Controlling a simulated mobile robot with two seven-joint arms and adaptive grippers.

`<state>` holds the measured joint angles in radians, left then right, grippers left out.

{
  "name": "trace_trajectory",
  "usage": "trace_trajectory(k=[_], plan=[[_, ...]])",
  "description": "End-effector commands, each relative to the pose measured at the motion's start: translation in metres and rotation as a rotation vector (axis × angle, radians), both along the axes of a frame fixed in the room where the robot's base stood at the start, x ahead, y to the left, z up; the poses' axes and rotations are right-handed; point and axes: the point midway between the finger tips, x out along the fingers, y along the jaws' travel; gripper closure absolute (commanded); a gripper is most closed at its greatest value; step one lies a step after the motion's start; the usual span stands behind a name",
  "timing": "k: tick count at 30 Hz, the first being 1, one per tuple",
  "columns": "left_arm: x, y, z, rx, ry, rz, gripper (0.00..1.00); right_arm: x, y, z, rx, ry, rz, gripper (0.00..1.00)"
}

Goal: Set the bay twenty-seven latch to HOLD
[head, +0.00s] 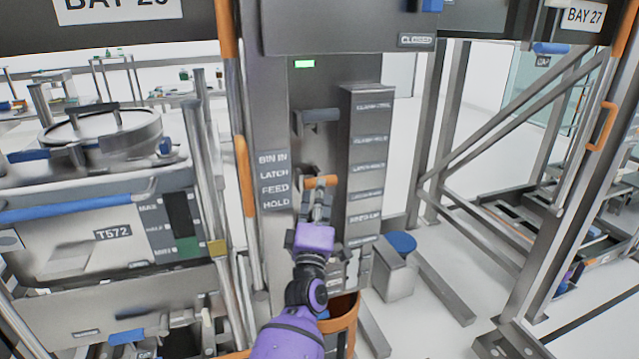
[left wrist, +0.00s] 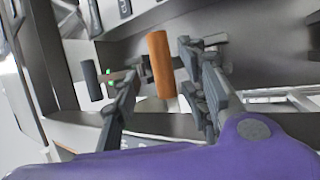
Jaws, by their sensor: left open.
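An orange latch handle (head: 322,182) sits on the grey column, roughly level with the LATCH and FEED labels. Beside it is a label plate (head: 274,182) reading BIN IN, LATCH, FEED, HOLD from top to bottom. My left gripper (head: 318,198) is open just below and in front of the handle. In the left wrist view the orange handle (left wrist: 160,64) shows between the two spread fingers of the left gripper (left wrist: 163,88), with gaps on both sides. I cannot tell how deep it is between them. My right gripper is not in view.
A BAY 27 sign (head: 585,16) hangs at upper right. A green light (head: 304,64) is lit on the column. A ribbed panel with small labels (head: 368,140) stands right of the handle. A bin marked T572 (head: 113,233) is at left, and an orange-rimmed container (head: 343,318) is below.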

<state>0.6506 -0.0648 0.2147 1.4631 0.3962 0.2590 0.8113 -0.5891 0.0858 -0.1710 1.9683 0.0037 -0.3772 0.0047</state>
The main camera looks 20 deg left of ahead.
Motion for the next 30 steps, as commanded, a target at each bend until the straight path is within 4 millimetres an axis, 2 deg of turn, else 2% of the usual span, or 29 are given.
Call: trace_trajectory(k=[1, 6, 12, 30], plan=[[-0.012, -0.002, -0.006, -0.002, 0.002, 0.001, 0.6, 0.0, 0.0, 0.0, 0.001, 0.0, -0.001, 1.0], [-0.042, -0.006, -0.018, -0.001, -0.001, 0.002, 0.6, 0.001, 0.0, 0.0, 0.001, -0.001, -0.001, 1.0], [-0.061, -0.009, -0.025, 0.0, -0.004, 0.001, 0.6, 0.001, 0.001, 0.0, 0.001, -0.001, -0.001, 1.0], [-0.064, -0.01, -0.027, 0.0, -0.004, 0.001, 0.6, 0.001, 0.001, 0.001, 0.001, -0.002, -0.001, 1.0]])
